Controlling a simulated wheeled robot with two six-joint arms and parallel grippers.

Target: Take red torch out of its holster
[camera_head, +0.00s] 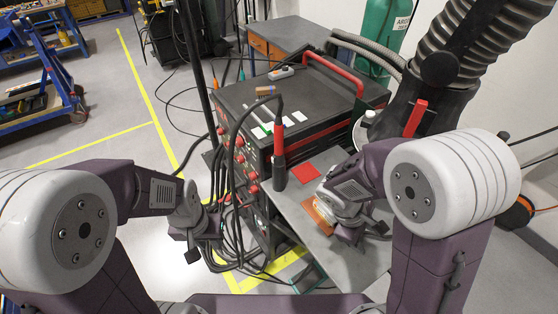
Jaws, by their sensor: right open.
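The red torch (278,138) stands upright in a dark cylindrical holster (279,174) at the near edge of the welding machine. A black cable arches from its top. My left gripper (196,250) hangs to the left of the torch, in front of the cables, apart from it. Whether its jaws are open is unclear from this angle. My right gripper (348,236) is open over the grey table, to the right of and nearer than the holster. It is not touching the torch.
The black welding machine (330,97) with red handles stands behind the torch. A red square (305,172) and an orange-brown piece (318,214) lie on the grey table (353,266). Loose cables hang at the machine's left. A thick ribbed hose (470,45) fills the upper right.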

